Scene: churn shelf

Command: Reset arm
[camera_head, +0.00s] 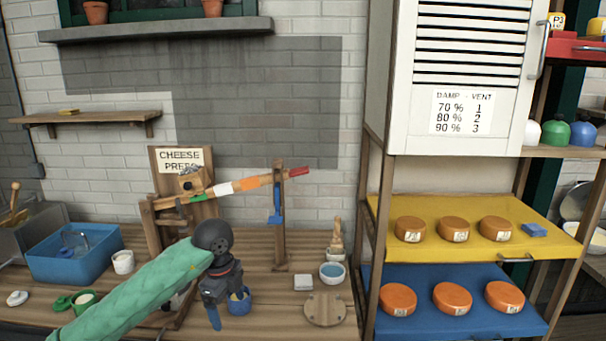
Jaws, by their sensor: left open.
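My left arm, in a green sleeve, comes in from the lower left of the head view. My left gripper (226,308) is dark and points down over the wooden bench, close to a small blue cup (239,301). Its jaws are open. A blue finger shows in front of the bench top, and nothing shows held between the jaws. The cup is partly behind the gripper, and I cannot tell whether they touch. My right gripper is not in view.
A wooden press with a coloured lever (240,184) stands behind my left arm. A blue tub (75,255) is at left. Orange cheeses sit on yellow (400,265) and blue (425,325) shelves.

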